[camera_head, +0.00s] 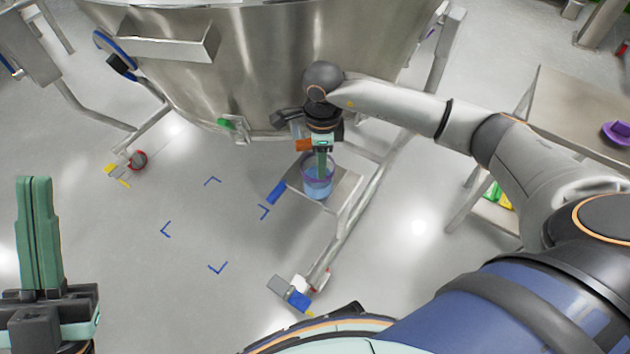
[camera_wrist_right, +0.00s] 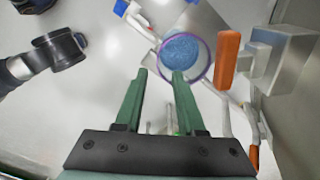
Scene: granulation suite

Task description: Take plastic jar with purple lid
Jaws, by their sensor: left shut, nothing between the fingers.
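A clear plastic jar (camera_head: 318,186) with a purple ring at its top and blue contents stands on a small metal shelf (camera_head: 343,190) under the large steel vessel. In the right wrist view the jar (camera_wrist_right: 182,52) shows from above, its blue contents visible inside the purple ring. My right gripper (camera_head: 321,165) points down just over the jar. Its fingers (camera_wrist_right: 159,76) are apart with nothing between them; the right finger's tip overlaps the jar's rim in that view. I cannot tell whether they touch. My left gripper (camera_head: 36,180) is shut and empty, far left of the jar.
The steel vessel (camera_head: 260,60) fills the top, with legs and casters around the shelf. An orange handle (camera_wrist_right: 229,60) is close beside my right gripper. A purple round object (camera_head: 617,133) lies on a table (camera_head: 570,110) at the right. The floor with blue corner marks is clear.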

